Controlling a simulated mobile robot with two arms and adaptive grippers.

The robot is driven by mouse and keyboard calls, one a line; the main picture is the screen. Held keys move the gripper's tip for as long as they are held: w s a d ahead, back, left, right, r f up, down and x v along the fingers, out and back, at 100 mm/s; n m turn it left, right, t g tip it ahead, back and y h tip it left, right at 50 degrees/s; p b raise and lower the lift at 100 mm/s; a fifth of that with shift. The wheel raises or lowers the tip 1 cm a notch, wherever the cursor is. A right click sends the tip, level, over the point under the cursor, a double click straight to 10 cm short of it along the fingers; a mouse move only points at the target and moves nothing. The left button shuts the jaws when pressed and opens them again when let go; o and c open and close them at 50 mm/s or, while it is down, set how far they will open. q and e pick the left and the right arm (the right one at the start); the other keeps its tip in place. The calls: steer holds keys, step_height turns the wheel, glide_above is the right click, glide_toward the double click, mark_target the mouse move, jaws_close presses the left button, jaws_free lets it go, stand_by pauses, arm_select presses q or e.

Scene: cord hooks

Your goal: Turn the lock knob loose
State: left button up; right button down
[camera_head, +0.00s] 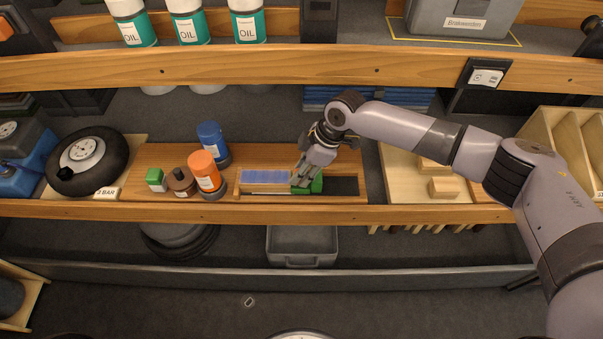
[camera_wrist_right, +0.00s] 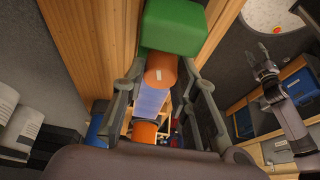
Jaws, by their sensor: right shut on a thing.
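The lock knob appears to be the orange-brown cylinder with a pale mark (camera_wrist_right: 160,70), between my right fingers in the right wrist view. A green block (camera_wrist_right: 172,27) is just beyond it. In the head view my right gripper (camera_head: 303,181) reaches down to the shelf and is shut at the green part (camera_head: 316,185), beside a blue-violet slatted strip (camera_head: 264,176). There the gripper hides the knob. My left gripper (camera_wrist_right: 266,66) shows small at the right of the right wrist view, away from the knob; its opening is unclear.
A wooden upper shelf edge (camera_head: 300,66) crosses above. Wooden blocks (camera_head: 443,187) lie to the right.

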steer(key=c, duration=1.3)
jaws_free()
steer(key=v, duration=1.2)
steer(key=shift+d, duration=0.1)
